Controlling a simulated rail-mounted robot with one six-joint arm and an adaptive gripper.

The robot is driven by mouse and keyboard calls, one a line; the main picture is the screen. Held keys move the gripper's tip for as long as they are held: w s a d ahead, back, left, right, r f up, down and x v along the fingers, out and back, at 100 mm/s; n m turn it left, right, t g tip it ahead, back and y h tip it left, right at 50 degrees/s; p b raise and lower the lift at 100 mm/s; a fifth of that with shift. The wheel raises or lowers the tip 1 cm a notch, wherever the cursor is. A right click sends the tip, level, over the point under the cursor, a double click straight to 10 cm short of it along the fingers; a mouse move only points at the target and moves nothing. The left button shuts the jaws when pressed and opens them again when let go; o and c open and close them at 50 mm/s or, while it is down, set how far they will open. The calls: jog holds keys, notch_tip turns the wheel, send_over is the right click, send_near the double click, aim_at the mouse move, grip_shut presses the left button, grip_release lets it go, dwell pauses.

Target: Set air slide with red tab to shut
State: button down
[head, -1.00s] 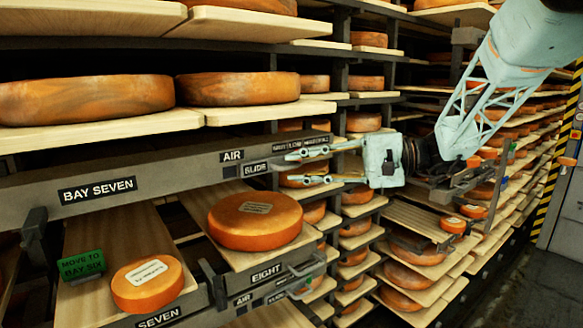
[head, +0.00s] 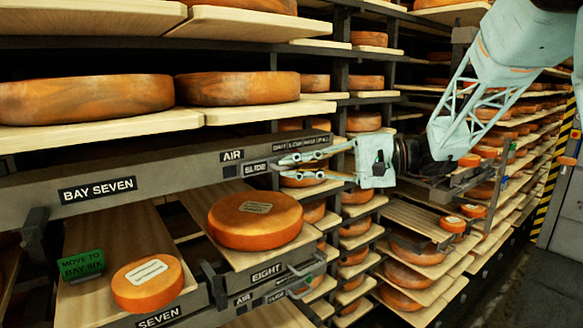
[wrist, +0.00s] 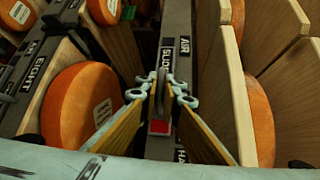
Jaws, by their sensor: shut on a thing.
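The air slide sits on the grey beam (head: 150,172) marked AIR and SLIDE in the head view. In the wrist view its red tab (wrist: 159,127) shows between the pads of my gripper, and a dark upright handle (wrist: 162,82) stands between the fingertips. My gripper (wrist: 162,90) is shut on that handle. In the head view my gripper (head: 283,168) reaches in from the right at the beam's right part, and its fingers cover the slide and part of the lettering. The red tab is hidden in the head view.
Below the beam, cheese wheels lie on boards marked SEVEN (head: 158,317) and EIGHT (head: 266,272). A lower rail with another AIR label (head: 243,299) and a handle lies under them. A green MOVE TO BAY tag (head: 82,265) stands at left. The aisle floor at right is clear.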

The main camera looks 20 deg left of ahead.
aim_at(281, 170)
jog(key=shift+s, duration=0.1)
jog(key=shift+s+a+f+b, duration=0.15)
jog(key=shift+s+a+b, duration=0.4)
jog(key=shift+s+b, duration=0.15)
jog(key=shift+s+a+b, duration=1)
jog(key=shift+s, duration=0.3)
jog(key=c, duration=2.9)
grip_release()
jog(key=shift+s+a, duration=0.2)
jog(key=shift+o, duration=0.2)
jog(key=shift+w+d, duration=0.1)
jog(key=shift+w+d+r, duration=0.1)
jog(key=shift+d+r, duration=0.05)
jog(key=shift+d, duration=0.35)
jog(key=shift+w+d+r, duration=0.1)
jog(key=shift+d, duration=0.35)
jog(key=w+d+r, duration=0.1)
jog(key=d, duration=0.9)
jog(key=shift+r, duration=0.2)
